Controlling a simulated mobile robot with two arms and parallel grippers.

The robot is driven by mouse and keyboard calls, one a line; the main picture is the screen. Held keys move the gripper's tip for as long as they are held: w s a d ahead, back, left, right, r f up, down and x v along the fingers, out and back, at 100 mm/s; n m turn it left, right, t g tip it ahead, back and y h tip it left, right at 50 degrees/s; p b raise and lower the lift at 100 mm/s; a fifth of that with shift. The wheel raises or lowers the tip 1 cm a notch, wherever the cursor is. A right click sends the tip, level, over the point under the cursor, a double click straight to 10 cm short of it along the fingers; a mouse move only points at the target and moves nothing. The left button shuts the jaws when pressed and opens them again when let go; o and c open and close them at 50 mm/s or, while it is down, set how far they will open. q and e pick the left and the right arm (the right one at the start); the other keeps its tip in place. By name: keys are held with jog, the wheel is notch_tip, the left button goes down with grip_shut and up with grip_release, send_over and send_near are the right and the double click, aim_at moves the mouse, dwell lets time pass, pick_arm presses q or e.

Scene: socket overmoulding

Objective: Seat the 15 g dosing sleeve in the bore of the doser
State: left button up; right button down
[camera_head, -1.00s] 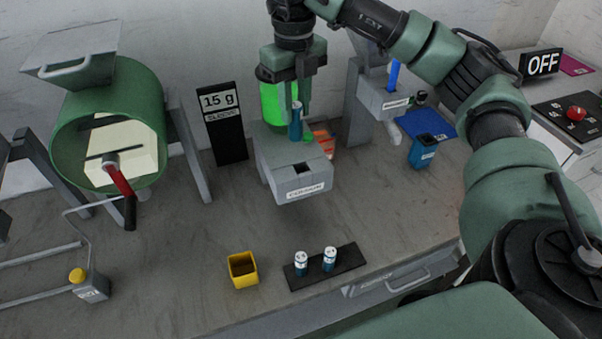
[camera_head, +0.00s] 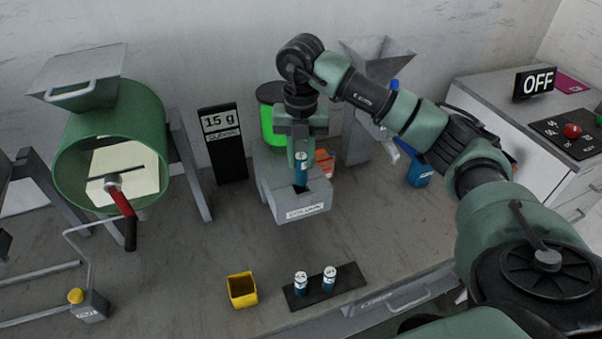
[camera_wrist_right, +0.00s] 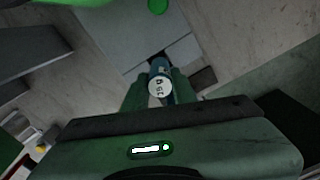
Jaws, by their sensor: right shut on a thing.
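My right gripper (camera_head: 300,158) is shut on a blue sleeve with a white top (camera_head: 302,168). It holds the sleeve upright over the front part of the grey doser (camera_head: 315,196). The dark square bore (camera_head: 300,188) shows just below the sleeve, partly covered by it. I cannot tell whether the sleeve's lower end has entered the bore. In the right wrist view the sleeve's marked white top (camera_wrist_right: 160,86) sits between the two fingers, and its print is hard to read. A black sign (camera_head: 222,135) reads 15 g. My left gripper is not in view.
Two similar sleeves stand in a black rack (camera_head: 348,284) at the front, beside a yellow cup (camera_head: 242,290). A green drum (camera_head: 112,148) with a red-handled crank is at left. A blue container (camera_head: 419,174) and a grey hopper (camera_head: 375,62) are at right.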

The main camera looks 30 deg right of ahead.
aim_at(301, 176)
notch_tip(301, 176, down, 5)
jog(key=shift+r+p, duration=0.1)
jog(key=shift+p, duration=0.55)
jog(key=shift+f, duration=0.5)
jog(key=shift+f, duration=0.1)
jog(key=c, duration=1.1)
grip_release()
jog(key=shift+c, duration=0.2)
